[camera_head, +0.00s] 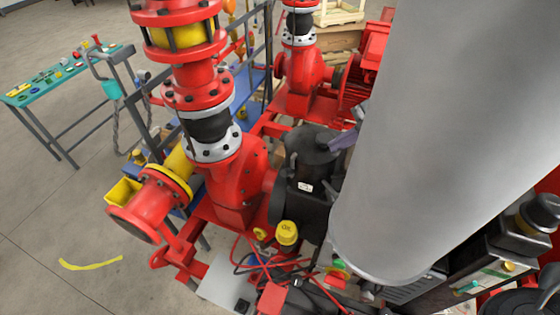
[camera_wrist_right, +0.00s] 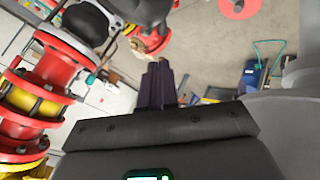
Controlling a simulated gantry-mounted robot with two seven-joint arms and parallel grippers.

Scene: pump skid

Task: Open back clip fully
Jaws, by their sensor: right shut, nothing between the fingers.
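My right gripper (camera_head: 342,141) is at the upper right side of the black cylindrical housing (camera_head: 308,190) on the red pump skid. Its dark purple fingers also show in the right wrist view (camera_wrist_right: 159,64), pressed together and empty. In the head view the fingertips lie close to the housing's round top; I cannot tell whether they touch it. I cannot make out the back clip; the far side of the housing and the area behind my grey arm are hidden. My left gripper is not in view.
A red pump (camera_head: 237,180) with red pipe flanges stands left of the housing. A yellow oil cap (camera_head: 287,233) and loose cables lie in front. A second red pump (camera_head: 303,75) stands behind. A teal table (camera_head: 62,75) is at the left, with open floor before it.

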